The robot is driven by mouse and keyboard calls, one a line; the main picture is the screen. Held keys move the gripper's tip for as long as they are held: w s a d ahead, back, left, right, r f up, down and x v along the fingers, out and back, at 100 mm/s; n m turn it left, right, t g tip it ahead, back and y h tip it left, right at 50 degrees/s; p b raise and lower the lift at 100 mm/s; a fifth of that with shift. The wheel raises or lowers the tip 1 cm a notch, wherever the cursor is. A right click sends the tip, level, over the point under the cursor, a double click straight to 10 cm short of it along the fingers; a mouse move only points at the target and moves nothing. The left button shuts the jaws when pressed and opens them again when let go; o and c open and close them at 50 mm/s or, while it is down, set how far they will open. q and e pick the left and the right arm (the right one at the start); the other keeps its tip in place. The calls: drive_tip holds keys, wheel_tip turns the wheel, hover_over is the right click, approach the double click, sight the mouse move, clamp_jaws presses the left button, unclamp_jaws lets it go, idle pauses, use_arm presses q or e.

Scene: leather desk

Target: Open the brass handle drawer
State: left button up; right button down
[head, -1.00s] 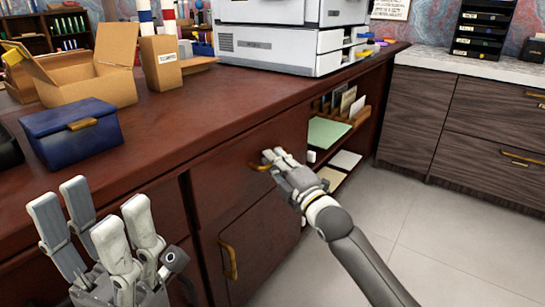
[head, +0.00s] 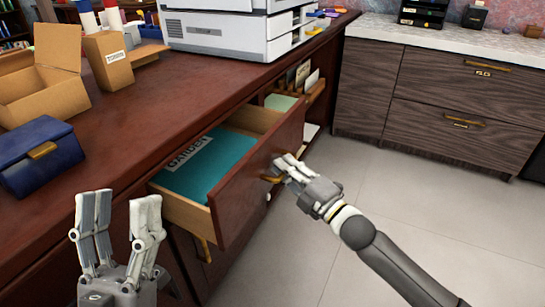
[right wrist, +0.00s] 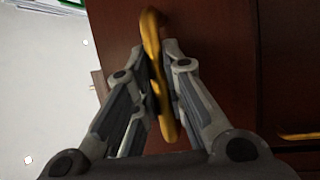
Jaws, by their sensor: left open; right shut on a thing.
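The brass handle drawer (head: 262,182) stands pulled out from the dark red wooden desk. A teal folder with a white label (head: 207,165) lies inside it. My right gripper (head: 283,172) is shut on the drawer's brass handle, which is mostly hidden by the fingers in the head view. The right wrist view shows the brass handle (right wrist: 156,75) between the two fingers, against the dark red drawer front. My left gripper (head: 118,225) is open and empty, in front of the desk at the lower left.
On the desk are a blue box (head: 38,155), an open cardboard box (head: 45,80) and a grey-white printer (head: 240,30). An open shelf with papers (head: 300,85) is right of the drawer. Grey wood cabinets (head: 440,100) stand at the right. The tiled floor (head: 440,210) is clear.

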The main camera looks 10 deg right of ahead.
use_arm(q)
drive_tip(key=w+f+g+y+p, duration=0.1)
drive_tip(key=w+f+g, duration=0.2)
drive_tip(key=f, duration=0.3)
drive_tip(key=w+f+g+y+p, duration=0.2)
drive_tip(key=w+f+g, duration=0.2)
drive_tip(key=f+g, duration=0.2)
drive_tip(key=shift+w+f, duration=0.15)
drive_tip(key=shift+f, duration=0.4)
use_arm(e)
drive_tip(key=s+d, duration=0.6)
drive_tip(key=d, duration=0.2)
drive_tip(key=shift+d, duration=0.25)
drive_tip(key=shift+f, duration=0.1)
drive_tip(key=c, duration=1.8)
unclamp_jaws()
drive_tip(key=shift+o, duration=0.2)
drive_tip(key=shift+s, duration=0.15)
drive_tip(key=v, duration=1.2)
